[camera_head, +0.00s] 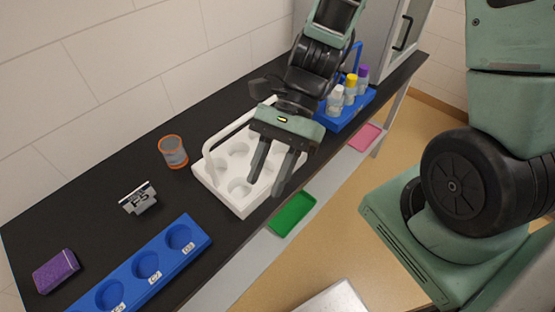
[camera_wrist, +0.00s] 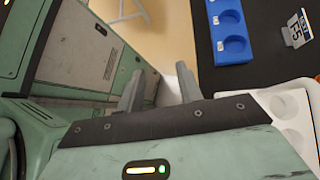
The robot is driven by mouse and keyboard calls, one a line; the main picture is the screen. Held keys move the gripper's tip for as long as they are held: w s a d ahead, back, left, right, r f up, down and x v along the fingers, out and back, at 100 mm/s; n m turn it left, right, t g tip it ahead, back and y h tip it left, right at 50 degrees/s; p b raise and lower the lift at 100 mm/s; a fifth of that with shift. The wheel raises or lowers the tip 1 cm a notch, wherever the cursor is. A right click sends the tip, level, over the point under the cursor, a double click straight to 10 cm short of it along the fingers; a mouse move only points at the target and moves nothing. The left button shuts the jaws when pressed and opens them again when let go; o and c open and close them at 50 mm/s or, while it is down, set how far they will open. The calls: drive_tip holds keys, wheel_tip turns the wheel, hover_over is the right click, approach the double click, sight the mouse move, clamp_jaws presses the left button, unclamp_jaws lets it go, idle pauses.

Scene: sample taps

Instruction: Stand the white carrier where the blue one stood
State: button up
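The white carrier (camera_head: 240,207) stands on the black bench. It has round wells that look empty and a white arched handle. Its edge also shows at the right of the wrist view (camera_wrist: 257,97). The blue carrier (camera_head: 335,124) stands farther back to the right, near the bench's front edge. It holds several capped bottles, with white, yellow and purple caps, and has a blue handle. My gripper (camera_head: 268,184) is open and empty, with its fingers in front of the white carrier in the head view. Its fingers also show in the wrist view (camera_wrist: 160,85). It hides part of the carrier and handle.
A blue rack (camera_head: 203,227) with labelled round wells lies front left. Green (camera_head: 293,214) and pink (camera_head: 364,137) trays lie lower. A grey cabinet (camera_head: 384,35) stands behind.

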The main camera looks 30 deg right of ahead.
drive_tip(key=s+r+n+t+h, duration=0.2)
drive_tip(key=r+n+h, duration=0.1)
drive_tip(key=n, duration=0.7)
drive_tip(key=s+r+n+t+h, duration=0.2)
drive_tip(key=n+h, duration=0.3)
drive_tip(key=n, duration=0.6)
drive_tip(key=shift+a+r+n+t, duration=0.3)
drive_tip(key=shift+r+t, duration=0.3)
drive_tip(key=shift+r, duration=0.25)
wheel_tip(320, 180, down, 7)
drive_tip(key=b, duration=0.7)
